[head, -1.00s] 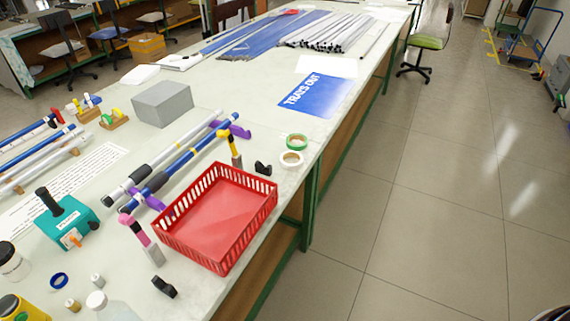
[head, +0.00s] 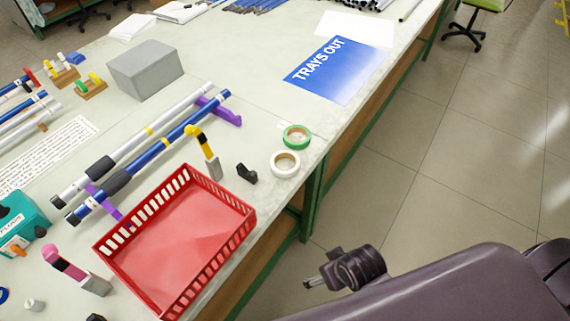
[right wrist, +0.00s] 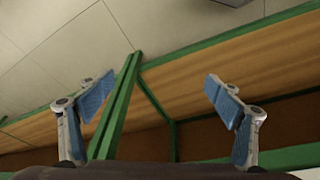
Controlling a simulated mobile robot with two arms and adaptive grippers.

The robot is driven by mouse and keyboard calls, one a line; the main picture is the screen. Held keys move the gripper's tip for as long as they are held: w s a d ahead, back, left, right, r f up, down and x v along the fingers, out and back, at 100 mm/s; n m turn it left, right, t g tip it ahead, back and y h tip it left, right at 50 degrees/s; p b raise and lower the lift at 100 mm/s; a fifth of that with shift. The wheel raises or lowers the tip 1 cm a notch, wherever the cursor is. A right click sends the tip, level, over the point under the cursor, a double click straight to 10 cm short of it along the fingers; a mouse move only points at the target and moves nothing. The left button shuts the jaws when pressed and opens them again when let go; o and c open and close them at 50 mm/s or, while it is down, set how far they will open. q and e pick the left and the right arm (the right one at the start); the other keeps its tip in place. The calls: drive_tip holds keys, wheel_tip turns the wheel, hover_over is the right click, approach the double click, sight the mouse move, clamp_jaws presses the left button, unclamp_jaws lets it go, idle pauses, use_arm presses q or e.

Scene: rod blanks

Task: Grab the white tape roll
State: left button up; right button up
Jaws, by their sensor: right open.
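The white tape roll (head: 285,163) lies flat on the table near its right edge in the head view. A green tape roll (head: 297,137) lies just behind it, very close. The tape roll does not show in that view. My left gripper is not in view.
A red basket (head: 246,208) stands left of and in front of the white roll. A blue TRAYS OUT sheet (head: 335,75) lies behind.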

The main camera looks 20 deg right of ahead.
wheel_tip(320, 180, up, 5)
drive_tip(key=w+t, duration=0.1)
drive_tip(key=w, duration=0.1)
drive_tip(key=m+t, duration=0.2)
drive_tip(key=t, duration=0.7)
approach(282, 157)
drive_tip(key=shift+x, duration=2.55)
drive_tip(key=shift+a, duration=0.1)
drive_tip(key=c, duration=1.2)
drive_tip(key=shift+r, duration=0.1)
drive_tip(key=shift+c, duration=0.2)
